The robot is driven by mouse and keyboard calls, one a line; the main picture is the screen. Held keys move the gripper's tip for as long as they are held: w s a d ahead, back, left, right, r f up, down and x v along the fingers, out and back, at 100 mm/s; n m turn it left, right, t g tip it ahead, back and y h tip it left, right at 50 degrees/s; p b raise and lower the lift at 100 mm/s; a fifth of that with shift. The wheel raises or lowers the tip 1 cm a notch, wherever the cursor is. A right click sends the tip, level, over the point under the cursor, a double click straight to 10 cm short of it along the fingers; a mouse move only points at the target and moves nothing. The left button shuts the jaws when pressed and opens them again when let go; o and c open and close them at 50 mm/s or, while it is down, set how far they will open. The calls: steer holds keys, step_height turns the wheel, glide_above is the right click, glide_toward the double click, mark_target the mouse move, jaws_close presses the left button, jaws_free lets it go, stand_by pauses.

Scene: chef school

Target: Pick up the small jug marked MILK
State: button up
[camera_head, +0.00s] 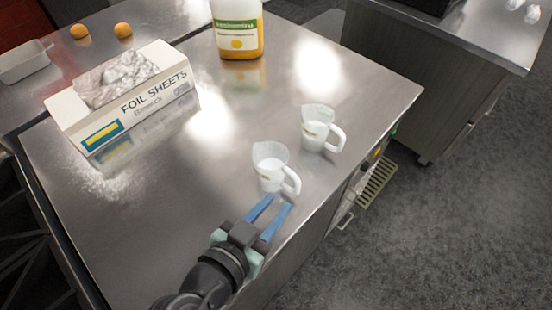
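Two small white jugs with handles stand upright on the steel worktop (150,235). The nearer jug (268,168) is left of the farther jug (314,130). Each has a small marking on its side, too small to read, so I cannot tell which says MILK. Both handles are on the right side of the jugs. My gripper (281,200) has two blue fingers, spread apart with nothing seen between them. Its tips point toward the nearer jug, just in front of its base and handle, and seem apart from it. The farther jug is beyond the fingers' reach.
A FOIL SHEETS box (130,104) stands at the left. A large bottle with a yellow and green label (237,40) stands at the back. Two oranges (80,31) and a white tray (22,62) are at the far left. The worktop's right edge runs close to both jugs.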

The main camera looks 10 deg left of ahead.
mark_target(279, 175)
steer(key=shift+s+f, duration=0.2)
steer(key=shift+s, duration=0.3)
steer(key=shift+w+d+f, duration=0.1)
steer(key=shift+w+f, duration=0.1)
steer(key=p+x, duration=0.3)
steer(key=x, duration=0.9)
steer(key=shift+w+d, duration=0.15)
jaws_close()
steer(key=shift+r, duration=0.15)
stand_by(0.5)
